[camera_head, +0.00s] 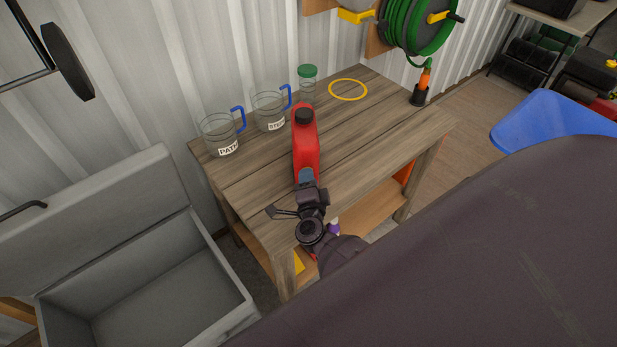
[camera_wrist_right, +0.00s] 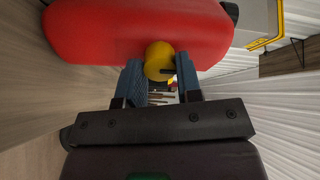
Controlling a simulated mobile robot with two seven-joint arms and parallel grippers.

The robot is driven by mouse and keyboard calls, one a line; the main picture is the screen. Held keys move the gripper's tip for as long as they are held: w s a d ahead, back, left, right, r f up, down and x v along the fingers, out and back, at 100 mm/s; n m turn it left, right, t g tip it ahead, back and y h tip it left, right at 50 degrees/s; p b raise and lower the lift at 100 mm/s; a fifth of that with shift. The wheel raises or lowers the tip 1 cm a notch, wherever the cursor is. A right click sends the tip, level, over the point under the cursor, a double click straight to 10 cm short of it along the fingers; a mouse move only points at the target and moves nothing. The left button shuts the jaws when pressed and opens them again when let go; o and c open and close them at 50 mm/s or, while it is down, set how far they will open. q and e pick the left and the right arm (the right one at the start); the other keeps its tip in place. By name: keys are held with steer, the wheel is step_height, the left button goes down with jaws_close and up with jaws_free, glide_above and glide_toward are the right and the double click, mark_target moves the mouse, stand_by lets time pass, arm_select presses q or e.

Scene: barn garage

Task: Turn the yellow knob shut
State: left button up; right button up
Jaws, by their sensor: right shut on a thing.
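A red canister (camera_head: 305,145) with a dark cap stands on the wooden table. Its red body (camera_wrist_right: 120,30) fills the top of the right wrist view. The yellow knob (camera_wrist_right: 158,58) sticks out from the canister's near side. My right gripper (camera_head: 306,177) is at that side, and its two blue-grey fingers (camera_wrist_right: 161,72) are shut on the knob, one on each side. In the head view the gripper hides the knob. My left gripper is not in view.
Two clear jugs with blue handles (camera_head: 222,133) (camera_head: 269,110) and a green-lidded jar (camera_head: 308,85) stand behind the canister on the table (camera_head: 375,130). A yellow ring (camera_head: 348,90) marks a bare spot. An open grey chest (camera_head: 160,280) is at left.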

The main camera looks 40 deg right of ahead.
stand_by(0.3)
steer(key=o, duration=0.9)
steer(key=shift+o, duration=0.2)
steer(key=v, duration=1)
steer(key=shift+s+a+b, duration=0.2)
steer(key=shift+s+b, duration=0.15)
steer(key=shift+b, duration=0.05)
steer(key=shift+f, duration=0.1)
